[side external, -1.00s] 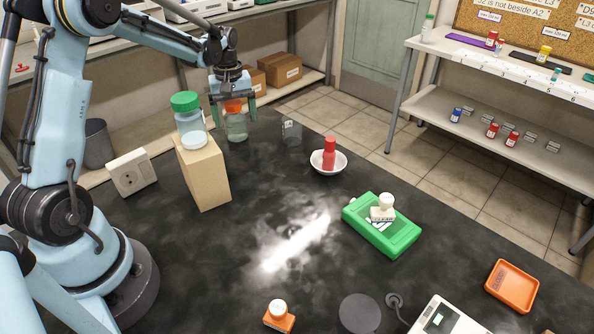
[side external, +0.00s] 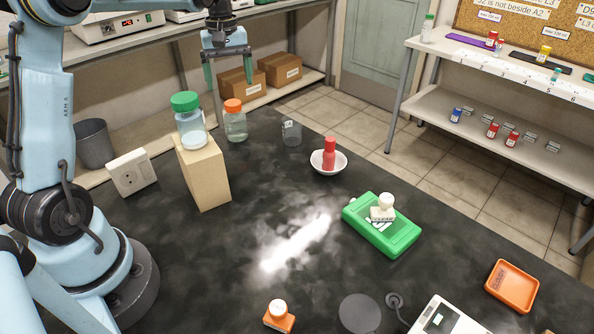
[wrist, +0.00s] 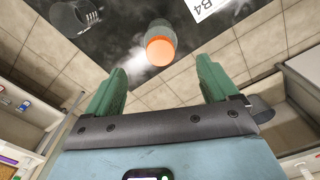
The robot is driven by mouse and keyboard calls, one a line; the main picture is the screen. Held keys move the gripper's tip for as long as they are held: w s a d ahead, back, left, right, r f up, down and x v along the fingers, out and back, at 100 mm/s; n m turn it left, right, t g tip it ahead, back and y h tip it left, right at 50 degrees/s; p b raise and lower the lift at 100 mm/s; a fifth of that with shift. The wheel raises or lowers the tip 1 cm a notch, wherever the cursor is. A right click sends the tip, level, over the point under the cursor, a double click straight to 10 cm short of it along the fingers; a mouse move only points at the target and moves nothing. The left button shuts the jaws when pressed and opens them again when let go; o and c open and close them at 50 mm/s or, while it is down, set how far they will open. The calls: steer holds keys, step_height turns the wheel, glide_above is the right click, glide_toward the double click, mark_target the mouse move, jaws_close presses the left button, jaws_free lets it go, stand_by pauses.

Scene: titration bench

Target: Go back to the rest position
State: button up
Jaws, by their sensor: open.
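My gripper (side external: 228,72) is open and empty, raised above the back of the black bench in the side view. Its green fingers also show in the wrist view (wrist: 162,92), apart with nothing between them. The orange-capped jar (side external: 235,122) stands upright on the bench below my gripper, beside the tan block. In the wrist view its orange cap (wrist: 160,50) lies ahead of the fingertips, clear of them.
A green-capped jar (side external: 189,116) stands on the tan block (side external: 204,176), left of the orange-capped jar. A clear beaker (side external: 291,133) and a white bowl (side external: 322,166) with a red bottle (side external: 329,153) are to the right. Shelves (side external: 290,88) run behind. The air around my gripper looks clear.

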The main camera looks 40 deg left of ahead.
mark_target(233, 103)
step_height(233, 103, down, 12)
steer(key=shift+r, duration=0.15)
step_height(233, 103, up, 4)
steer(key=shift+r, duration=0.25)
steer(key=s+d+r+m, duration=0.2)
steer(key=d+r, duration=0.2)
steer(key=d, duration=0.7)
steer(key=s+d+r+m, duration=0.2)
steer(key=d+r, duration=0.2)
steer(key=d, duration=0.7)
steer(key=s+d+f+m, duration=0.1)
steer(key=s+d+m, duration=1.2)
steer(key=s+d, duration=0.5)
steer(key=shift+s+d, duration=0.35)
steer(key=shift+s, duration=0.85)
